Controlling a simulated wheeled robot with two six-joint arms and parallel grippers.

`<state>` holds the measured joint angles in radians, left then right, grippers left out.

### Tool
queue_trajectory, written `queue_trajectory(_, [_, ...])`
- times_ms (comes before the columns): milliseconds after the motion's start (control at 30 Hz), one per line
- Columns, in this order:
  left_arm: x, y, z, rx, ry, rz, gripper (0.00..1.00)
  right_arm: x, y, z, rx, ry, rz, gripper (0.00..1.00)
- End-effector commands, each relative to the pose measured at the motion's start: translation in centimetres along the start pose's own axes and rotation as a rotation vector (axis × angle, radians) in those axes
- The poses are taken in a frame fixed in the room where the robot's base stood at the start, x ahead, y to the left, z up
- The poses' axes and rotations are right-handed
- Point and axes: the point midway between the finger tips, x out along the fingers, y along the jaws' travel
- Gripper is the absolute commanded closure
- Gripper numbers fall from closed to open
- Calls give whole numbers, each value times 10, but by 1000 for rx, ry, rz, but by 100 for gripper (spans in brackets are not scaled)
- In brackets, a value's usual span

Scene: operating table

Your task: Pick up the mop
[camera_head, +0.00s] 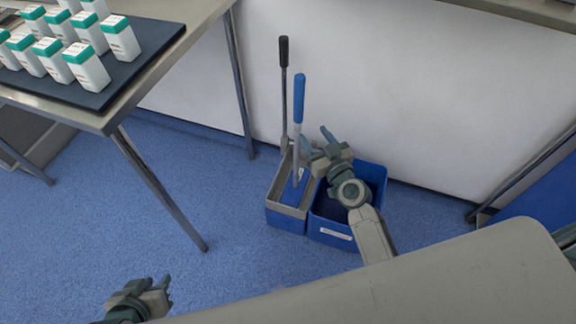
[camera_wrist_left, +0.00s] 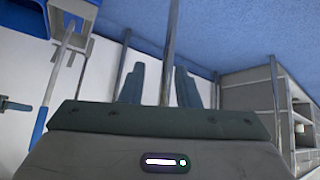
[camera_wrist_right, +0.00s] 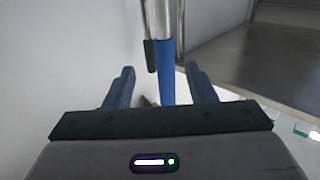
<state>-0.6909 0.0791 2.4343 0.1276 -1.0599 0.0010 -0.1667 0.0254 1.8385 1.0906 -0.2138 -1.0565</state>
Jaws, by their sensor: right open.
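The mop has a blue handle grip (camera_head: 299,100) and a grey shaft. My right gripper (camera_head: 316,141) is open just right of the shaft. In the right wrist view the blue handle (camera_wrist_right: 166,70) shows ahead, between the spread fingers (camera_wrist_right: 160,88) and not gripped. My left gripper (camera_head: 165,288) is low at the front left, open and empty. The left wrist view shows the mop handle (camera_wrist_left: 40,125) off to the left, away from its fingers (camera_wrist_left: 160,85).
A second, black-topped lever (camera_head: 284,90) stands close behind the mop. A metal table (camera_head: 110,118) with a dark tray (camera_head: 160,40) of white, green-capped bottles is at the left. A white wall (camera_head: 400,90) is behind the bucket. Blue floor (camera_head: 190,180) is clear at the left.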

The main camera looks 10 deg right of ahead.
Motion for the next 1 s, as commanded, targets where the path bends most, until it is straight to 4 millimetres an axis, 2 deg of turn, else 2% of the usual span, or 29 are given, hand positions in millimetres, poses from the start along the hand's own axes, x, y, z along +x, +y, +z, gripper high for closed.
queue_trajectory(133, [-4,-2,-2,10,-27,-10,71,26,0,-2,1,4,1,50])
queue_trajectory(367, [-6,-4,-2,17,-50,-18,71,45,-1,-2,1,3,2,50])
queue_trajectory(700, [-14,-9,-2,35,-115,-42,71,90,-6,-4,1,4,2,50])
queue_trajectory(1000, [-14,-9,-1,36,-118,-44,71,94,-6,-3,0,3,2,50])
